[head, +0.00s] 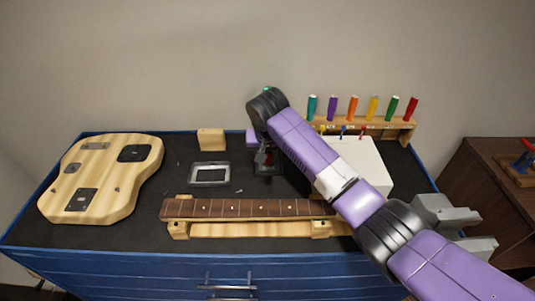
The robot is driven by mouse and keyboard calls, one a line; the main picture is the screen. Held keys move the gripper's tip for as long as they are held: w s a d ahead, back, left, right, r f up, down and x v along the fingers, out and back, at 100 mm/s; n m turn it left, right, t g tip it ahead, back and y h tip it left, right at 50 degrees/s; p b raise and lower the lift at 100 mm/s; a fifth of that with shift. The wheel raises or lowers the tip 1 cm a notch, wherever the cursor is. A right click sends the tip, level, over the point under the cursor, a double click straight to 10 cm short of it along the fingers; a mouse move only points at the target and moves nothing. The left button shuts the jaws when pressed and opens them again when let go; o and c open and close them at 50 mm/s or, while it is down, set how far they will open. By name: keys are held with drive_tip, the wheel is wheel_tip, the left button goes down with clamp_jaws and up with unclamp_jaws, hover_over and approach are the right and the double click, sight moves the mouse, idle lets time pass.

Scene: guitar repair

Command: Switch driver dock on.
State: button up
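My arm reaches from the lower right to the back middle of the bench, and its end bends down there. My gripper (265,158) is small, dark and partly hidden behind my wrist, low over the black mat. I cannot tell whether its fingers are open or shut. A dark object with a small red spot shows at or just below the fingertips. It may be the driver dock, but gripper and object blend together, so I cannot tell whether they touch. No switch is clear. A small green spot shows above my wrist; I cannot tell what it belongs to.
A guitar body (100,180) lies at left. A fretboard neck (245,209) rests on wooden supports in front. A small tray (210,174) and wooden block (211,139) stand left of my gripper. A rack (395,129) of coloured drivers and a white box (366,160) are at right.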

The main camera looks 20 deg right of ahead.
clamp_jaws()
drive_tip(key=shift+w+r+g+p, duration=0.15)
drive_tip(key=shift+w+g+p, duration=0.05)
drive_tip(key=shift+g+p, duration=0.2)
drive_tip(key=shift+w+d+f+g+y+b, duration=0.1)
drive_tip(key=shift+w+g+y+b, duration=0.1)
drive_tip(key=shift+g+b, duration=0.2)
drive_tip(key=shift+w+d+f+g+y+b, duration=0.1)
drive_tip(key=shift+g+y+b, duration=0.15)
drive_tip(key=shift+g, duration=0.25)
drive_tip(key=shift+b, duration=0.4)
drive_tip(key=shift+r, duration=0.15)
